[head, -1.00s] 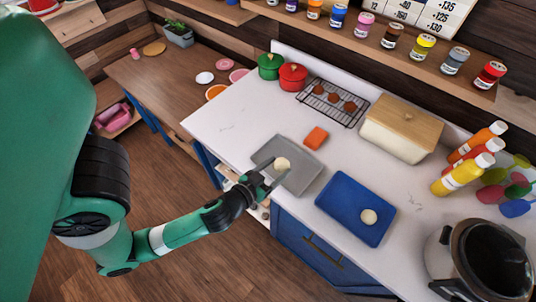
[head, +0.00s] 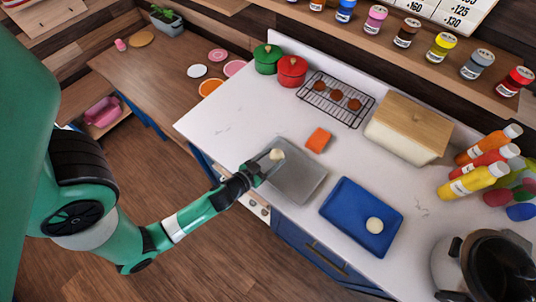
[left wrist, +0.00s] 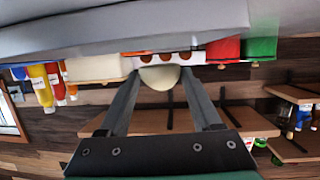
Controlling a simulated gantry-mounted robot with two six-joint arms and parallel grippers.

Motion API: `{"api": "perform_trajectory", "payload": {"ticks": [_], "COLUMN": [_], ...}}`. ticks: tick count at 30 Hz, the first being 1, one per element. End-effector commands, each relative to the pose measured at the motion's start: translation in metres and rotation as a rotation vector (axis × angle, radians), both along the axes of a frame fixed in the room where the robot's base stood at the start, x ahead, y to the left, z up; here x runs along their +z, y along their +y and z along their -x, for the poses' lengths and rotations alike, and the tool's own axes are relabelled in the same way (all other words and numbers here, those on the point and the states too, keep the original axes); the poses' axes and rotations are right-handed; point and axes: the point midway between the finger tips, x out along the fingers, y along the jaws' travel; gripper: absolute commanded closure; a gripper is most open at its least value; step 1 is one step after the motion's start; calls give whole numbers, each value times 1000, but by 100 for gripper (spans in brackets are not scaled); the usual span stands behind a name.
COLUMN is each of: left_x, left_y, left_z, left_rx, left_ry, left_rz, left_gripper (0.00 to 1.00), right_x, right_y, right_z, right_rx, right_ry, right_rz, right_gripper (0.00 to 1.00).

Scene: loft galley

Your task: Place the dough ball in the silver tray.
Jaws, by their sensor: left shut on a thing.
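The silver tray (head: 300,180) lies flat on the white counter. My left gripper (head: 268,162) reaches in over its back left part, shut on a pale dough ball (head: 276,155). The ball also shows between the fingertips in the left wrist view (left wrist: 160,75), where the grey tray (left wrist: 120,38) spans the inverted picture's top. Whether the ball touches the tray I cannot tell. A second pale dough ball (head: 374,225) sits on the blue tray (head: 345,205), right of the silver tray. My right gripper is not in view.
An orange block (head: 318,140) lies just behind the silver tray. Farther back are a wire rack (head: 335,100), red pot (head: 292,71), green pot (head: 267,59) and lidded bread box (head: 405,130). Bottles (head: 475,182) and a cooker (head: 485,265) stand right. The counter left of the tray is clear.

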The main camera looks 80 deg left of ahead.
Motion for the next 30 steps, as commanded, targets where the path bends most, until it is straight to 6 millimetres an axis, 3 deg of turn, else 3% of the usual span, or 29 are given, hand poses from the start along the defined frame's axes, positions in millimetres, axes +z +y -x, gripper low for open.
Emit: {"api": "perform_trajectory", "payload": {"ticks": [5,8,12,24,25,29,30], "left_x": [-4,-18,-44,-46,-44,-44,-44], "left_y": [1,3,5,6,6,6,6], "left_z": [-1,-3,1,1,2,2,2], "left_rx": [-2,-4,4,6,6,6,6], "left_ry": [-1,0,0,0,0,0,0], "left_rz": [-1,-1,-2,-1,-1,-1,-1], "left_gripper": [89,89,89,89,29,6,5], "right_x": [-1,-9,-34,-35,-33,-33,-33], "right_y": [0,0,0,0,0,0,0], "right_z": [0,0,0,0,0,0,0], "right_rx": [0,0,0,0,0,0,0], "right_ry": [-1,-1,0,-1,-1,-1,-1], "right_rz": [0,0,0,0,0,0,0], "right_gripper": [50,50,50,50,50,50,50]}}
